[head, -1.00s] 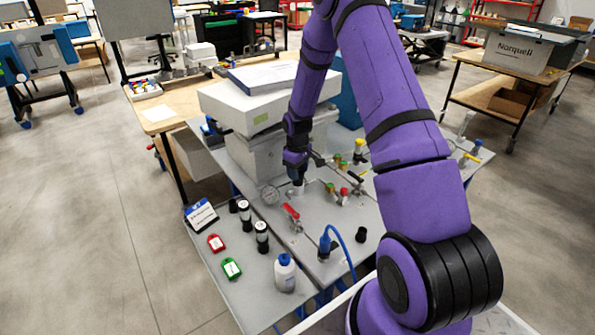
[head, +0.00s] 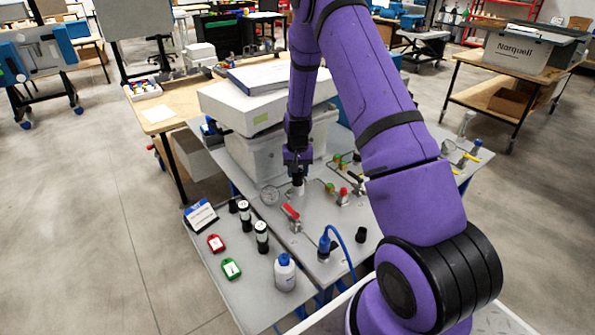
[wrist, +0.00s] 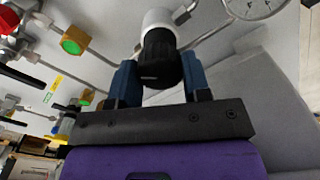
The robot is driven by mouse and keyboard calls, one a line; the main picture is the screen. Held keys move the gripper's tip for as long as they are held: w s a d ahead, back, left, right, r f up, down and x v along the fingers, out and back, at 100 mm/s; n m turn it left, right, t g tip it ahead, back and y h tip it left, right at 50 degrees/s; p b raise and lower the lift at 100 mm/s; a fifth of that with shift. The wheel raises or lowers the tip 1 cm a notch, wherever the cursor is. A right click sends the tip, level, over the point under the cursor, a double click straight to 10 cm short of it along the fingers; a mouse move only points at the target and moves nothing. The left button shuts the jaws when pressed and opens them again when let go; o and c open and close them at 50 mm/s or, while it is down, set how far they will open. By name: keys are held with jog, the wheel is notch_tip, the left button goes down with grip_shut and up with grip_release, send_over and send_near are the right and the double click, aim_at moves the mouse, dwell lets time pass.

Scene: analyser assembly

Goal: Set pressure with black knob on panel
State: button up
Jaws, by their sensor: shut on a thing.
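The black knob (wrist: 160,62) shows in the wrist view, mounted on a white cylindrical body (wrist: 158,18). My gripper (wrist: 160,82) has its two blue fingers on either side of the knob and is shut on it. In the head view my gripper (head: 297,178) points down at the panel (head: 320,215), and the knob is mostly hidden by the fingers there. A round pressure gauge (head: 270,195) is just left of the gripper; its edge also shows at the top of the wrist view (wrist: 250,4). Its reading is too small to tell.
A red-handled valve (head: 290,212) stands close in front of my gripper. Green, red and yellow fittings (head: 340,192) lie to the right. A large white-grey housing (head: 265,150) rises behind. A blue hose (head: 345,245), a bottle (head: 285,272) and tags (head: 216,243) are nearer the front.

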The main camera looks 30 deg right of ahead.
jog(key=shift+m, duration=0.5)
jog(key=o, duration=0.9)
jog(key=shift+r, duration=0.1)
notch_tip(320, 180, up, 11)
jog(key=shift+f, duration=0.2)
dwell(0.4)
